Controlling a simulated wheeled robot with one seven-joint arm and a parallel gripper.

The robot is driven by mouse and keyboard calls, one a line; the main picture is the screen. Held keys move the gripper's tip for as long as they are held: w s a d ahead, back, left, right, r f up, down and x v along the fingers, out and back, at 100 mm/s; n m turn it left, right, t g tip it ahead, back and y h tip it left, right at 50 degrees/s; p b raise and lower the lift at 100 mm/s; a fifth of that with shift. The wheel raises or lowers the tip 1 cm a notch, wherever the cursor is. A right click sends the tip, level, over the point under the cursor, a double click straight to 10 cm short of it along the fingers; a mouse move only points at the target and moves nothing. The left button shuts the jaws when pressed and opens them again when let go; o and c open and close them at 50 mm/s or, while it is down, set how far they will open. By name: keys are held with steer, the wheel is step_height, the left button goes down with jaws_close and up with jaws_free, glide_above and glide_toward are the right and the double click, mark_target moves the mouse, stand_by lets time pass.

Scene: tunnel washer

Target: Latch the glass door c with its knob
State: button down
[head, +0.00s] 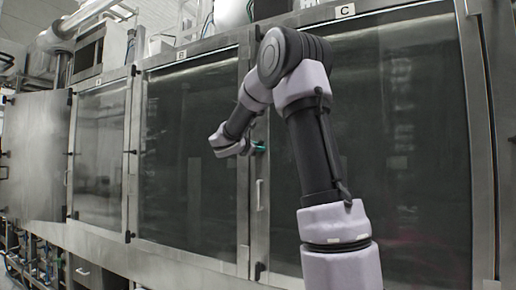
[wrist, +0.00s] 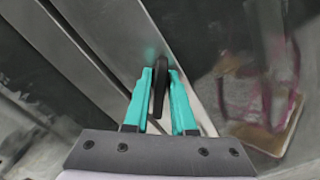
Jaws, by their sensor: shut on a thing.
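The glass door c (head: 420,160) is the large dark pane under the "C" label, and my arm crosses in front of it. It looks flush with its frame. My gripper (head: 259,146) is at the door's left edge, small in the head view. In the wrist view the teal fingers of my gripper (wrist: 161,95) are shut on the black knob (wrist: 160,85), one on each side. The knob is elongated and stands roughly lengthwise between the fingers, against the metal frame strip. In the head view the knob is hidden or too small to make out.
A metal bar handle (head: 259,194) is on the frame below my gripper. Farther left, a metal panel (head: 35,150) stands out from the machine. Pipes run along the top.

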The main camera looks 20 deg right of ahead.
steer(key=m, duration=0.5)
steer(key=shift+s+d+f+m, duration=0.1)
steer(key=shift+f+m, duration=0.1)
steer(key=shift+m, duration=0.1)
steer(key=m, duration=0.4)
steer(key=shift+f+m, duration=0.15)
steer(key=shift+m, duration=0.15)
steer(key=c, duration=0.9)
jaws_free()
steer(key=v, duration=1)
steer(key=shift+s+a, duration=0.3)
